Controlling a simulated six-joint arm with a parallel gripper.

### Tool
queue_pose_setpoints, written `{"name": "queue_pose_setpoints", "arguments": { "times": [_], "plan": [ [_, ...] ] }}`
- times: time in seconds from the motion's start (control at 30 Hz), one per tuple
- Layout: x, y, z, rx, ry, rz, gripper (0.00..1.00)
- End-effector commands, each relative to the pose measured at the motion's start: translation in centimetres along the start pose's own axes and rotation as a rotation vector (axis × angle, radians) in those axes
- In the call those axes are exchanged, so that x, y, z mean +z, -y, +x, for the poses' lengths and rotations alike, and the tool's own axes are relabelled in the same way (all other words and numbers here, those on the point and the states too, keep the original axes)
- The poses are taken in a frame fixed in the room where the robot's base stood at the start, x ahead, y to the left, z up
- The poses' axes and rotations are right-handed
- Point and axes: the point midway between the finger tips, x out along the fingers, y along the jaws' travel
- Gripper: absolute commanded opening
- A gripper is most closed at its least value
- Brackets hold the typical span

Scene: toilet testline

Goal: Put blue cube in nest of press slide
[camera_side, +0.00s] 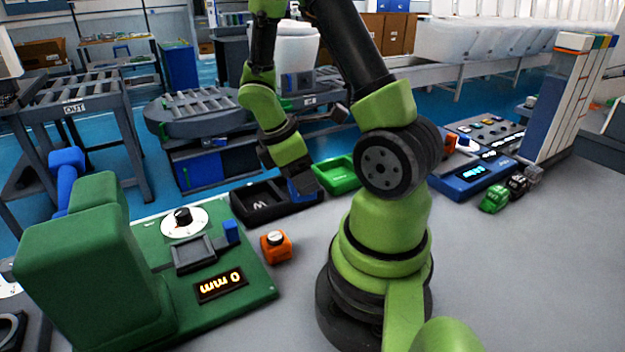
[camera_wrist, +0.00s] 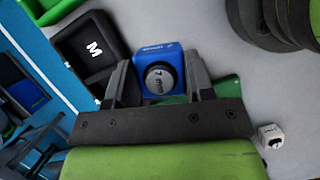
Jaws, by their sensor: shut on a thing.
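The blue cube (camera_wrist: 160,72), with a round dark knob on its face, sits between the two fingers of my gripper (camera_wrist: 158,88) in the wrist view. The fingers are shut on its sides. I cannot tell whether the cube is clear of the surface. The green press (camera_side: 90,262) stands at the front left. Its slide's dark square nest (camera_side: 195,253) looks empty and lies left of and nearer than my gripper.
An orange cube (camera_side: 276,246) stands just right of the press base. A black tray (camera_side: 262,207) and a green tray (camera_side: 336,176) lie by my gripper. The front right table is clear.

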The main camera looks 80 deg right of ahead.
Motion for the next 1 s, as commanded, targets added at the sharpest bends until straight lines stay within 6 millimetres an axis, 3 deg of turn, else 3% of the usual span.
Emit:
{"name": "queue_pose_setpoints", "arguments": {
  "times": [0.1, 0.23, 0.4, 0.5, 0.73, 1.0],
  "plan": [
    [-2.8, -1.3, -0.9, -0.092, -0.003, 0.226, 0.22],
    [-7.0, -1.6, -2.2, -0.218, -0.003, 0.525, 0.22],
    [-13.7, -0.1, -4.9, -0.381, -0.002, 0.913, 0.22],
    [-16.6, 1.0, -6.4, -0.441, -0.002, 1.059, 0.22],
    [-19.6, 2.3, -8.1, -0.5, 0.0, 1.206, 0.22],
    [-20.3, 2.4, -6.5, -0.503, 0.003, 1.216, 0.22]
  ]
}}
